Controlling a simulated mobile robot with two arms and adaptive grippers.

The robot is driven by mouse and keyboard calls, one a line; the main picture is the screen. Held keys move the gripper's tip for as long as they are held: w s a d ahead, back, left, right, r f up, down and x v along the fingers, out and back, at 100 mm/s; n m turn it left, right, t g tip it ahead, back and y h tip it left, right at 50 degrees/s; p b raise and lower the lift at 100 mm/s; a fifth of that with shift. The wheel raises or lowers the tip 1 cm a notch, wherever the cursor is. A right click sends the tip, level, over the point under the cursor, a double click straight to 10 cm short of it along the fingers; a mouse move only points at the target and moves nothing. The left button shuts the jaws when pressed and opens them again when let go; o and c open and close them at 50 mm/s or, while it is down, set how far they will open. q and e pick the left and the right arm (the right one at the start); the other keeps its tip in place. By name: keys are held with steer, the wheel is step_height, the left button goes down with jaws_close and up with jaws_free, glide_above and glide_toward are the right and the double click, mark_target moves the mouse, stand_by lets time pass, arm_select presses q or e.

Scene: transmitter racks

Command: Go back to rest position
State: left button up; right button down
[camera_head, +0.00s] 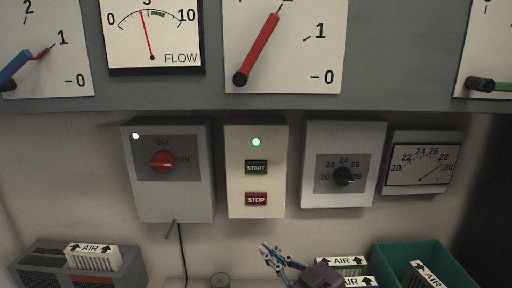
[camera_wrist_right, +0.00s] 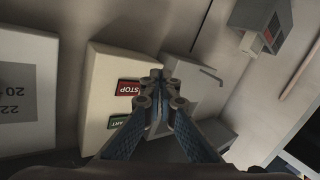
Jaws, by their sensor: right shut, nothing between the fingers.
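My right gripper (camera_head: 272,254) is at the bottom middle of the head view, below the start/stop box (camera_head: 256,218). It is shut and empty. In the right wrist view my right gripper (camera_wrist_right: 158,80) points up the picture, its closed fingers overlapping the edge of the start/stop box (camera_wrist_right: 100,85). I cannot tell whether it touches the box. The green START button (camera_head: 256,168) and red STOP button (camera_head: 256,199) are both uncovered in the head view, and a green light (camera_head: 256,142) glows above them. My left gripper is not in view.
A switch box with a red knob (camera_head: 162,160) hangs left, a black-dial box (camera_head: 344,176) and a gauge (camera_head: 424,165) right. Lever panels are above. A grey bin (camera_head: 35,272) with an AIR block stands bottom left, a teal bin (camera_head: 385,255) bottom right.

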steer(key=s+d+f+m+g+h, duration=0.3)
steer(key=s+d+f, duration=0.3)
steer(key=f, duration=0.4)
steer(key=s+d+f+m+g+h, duration=0.2)
steer(key=s+d+f+h, duration=0.15)
steer(key=s+f, duration=0.55)
steer(key=s+d+f+m+g+h, duration=0.1)
steer(key=s+d+f+m+g, duration=0.2)
steer(key=s, duration=0.5)
steer(key=s+d+f+g+h, duration=0.2)
steer(key=s+d+f, duration=0.3)
steer(key=s+f, duration=0.15)
step_height(320, 180, down, 27)
steer(key=s+g, duration=0.2)
steer(key=s+d+f+b, duration=0.1)
steer(key=s+d+f, duration=0.2)
steer(key=s+f, duration=1.3)
steer(key=shift+s+g, duration=0.4)
steer(key=shift+s, duration=0.05)
